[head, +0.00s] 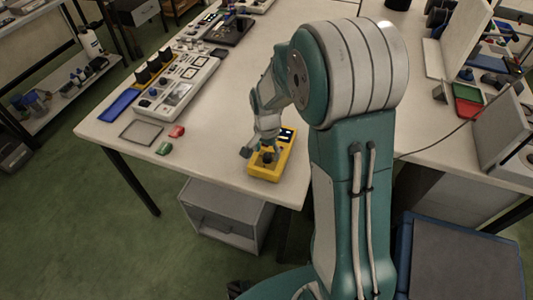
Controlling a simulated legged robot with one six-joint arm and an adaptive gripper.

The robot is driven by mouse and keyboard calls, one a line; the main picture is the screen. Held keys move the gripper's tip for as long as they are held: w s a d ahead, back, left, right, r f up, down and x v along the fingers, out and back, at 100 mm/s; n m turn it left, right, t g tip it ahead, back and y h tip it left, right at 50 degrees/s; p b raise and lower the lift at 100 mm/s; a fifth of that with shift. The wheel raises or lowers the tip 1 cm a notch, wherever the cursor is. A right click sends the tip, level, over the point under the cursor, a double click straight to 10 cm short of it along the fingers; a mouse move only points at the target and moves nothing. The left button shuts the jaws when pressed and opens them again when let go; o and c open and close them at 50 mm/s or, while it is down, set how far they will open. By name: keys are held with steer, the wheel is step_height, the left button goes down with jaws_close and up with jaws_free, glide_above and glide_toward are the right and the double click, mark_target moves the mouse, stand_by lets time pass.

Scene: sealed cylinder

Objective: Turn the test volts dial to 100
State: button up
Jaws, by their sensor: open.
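A yellow tester (286,158) with a dark display near its far end lies on the white table near its front edge. A dark round knob shows on the tester's face. I cannot read any dial marking or setting at this size. My gripper (262,160) is over the near half of the tester, right at the knob, pointing down. It is open, with a finger reaching out to the left. I cannot tell whether its fingers touch the knob. My arm and gripper hide part of the tester's upper left side.
Red (177,131) and green (164,149) small pieces lie left of the tester, with a grey frame (141,132) beyond them. A white panel (180,88) with modules stands further back. The table's front edge is close to the tester.

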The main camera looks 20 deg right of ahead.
mark_target(267, 155)
step_height(267, 155, up, 10)
steer(key=shift+r, duration=0.15)
stand_by(0.5)
steer(key=s+r+n+t, duration=0.2)
steer(key=s+r+n, duration=0.2)
steer(key=s, duration=0.6)
steer(key=s+r+n+t, duration=0.3)
steer(key=s+r+n, duration=0.2)
steer(key=s, duration=0.6)
step_height(267, 155, up, 3)
steer(key=shift+f+t, duration=0.15)
steer(key=shift+t, duration=0.15)
